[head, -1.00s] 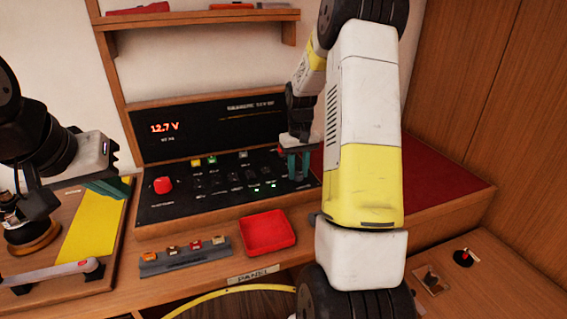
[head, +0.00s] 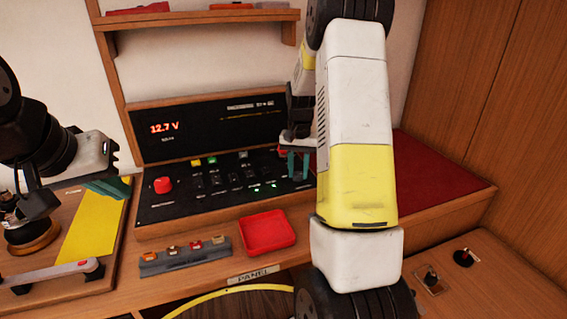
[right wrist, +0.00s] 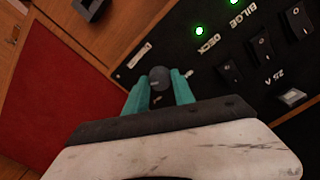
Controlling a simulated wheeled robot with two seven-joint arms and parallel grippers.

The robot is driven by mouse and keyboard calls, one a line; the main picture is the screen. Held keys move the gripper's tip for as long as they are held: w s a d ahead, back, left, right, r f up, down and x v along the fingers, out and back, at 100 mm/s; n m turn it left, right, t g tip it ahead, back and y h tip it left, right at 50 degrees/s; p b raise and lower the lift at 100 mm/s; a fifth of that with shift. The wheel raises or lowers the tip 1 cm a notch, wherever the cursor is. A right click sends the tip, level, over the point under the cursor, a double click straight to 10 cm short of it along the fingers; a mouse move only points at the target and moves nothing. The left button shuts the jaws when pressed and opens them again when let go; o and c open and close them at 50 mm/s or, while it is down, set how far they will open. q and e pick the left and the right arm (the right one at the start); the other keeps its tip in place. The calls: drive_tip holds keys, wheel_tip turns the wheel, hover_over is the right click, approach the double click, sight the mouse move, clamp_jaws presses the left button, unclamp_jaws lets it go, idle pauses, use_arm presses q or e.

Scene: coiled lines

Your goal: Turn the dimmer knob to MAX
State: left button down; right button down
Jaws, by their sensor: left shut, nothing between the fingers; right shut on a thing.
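The dimmer knob (right wrist: 160,77) is a small dark round knob on the black switch panel (head: 160,205), seen in the right wrist view. My right gripper (right wrist: 160,94) is shut on it, with one teal finger on each side. In the head view my right gripper (head: 298,165) is at the panel's right end, and the arm hides part of that area; the knob cannot be made out there. The knob's pointer and its MAX mark are too small to read. My left gripper (head: 118,188) is shut and empty over the yellow strip at the left.
A red round button (head: 163,185) and several switches with green lights (right wrist: 199,31) are on the panel. A red tray (head: 268,232) and a grey fuse strip (head: 185,258) lie in front. A red mat (head: 440,175) is at the right. A yellow hose (head: 230,296) curves below.

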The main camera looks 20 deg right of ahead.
sight(298, 173)
drive_tip(key=shift+w, duration=0.1)
drive_tip(key=c, duration=1.1)
unclamp_jaws()
drive_tip(key=shift+o, duration=0.2)
wheel_tip(298, 173, up, 7)
drive_tip(key=shift+f, duration=0.1)
drive_tip(key=shift+r, duration=0.5)
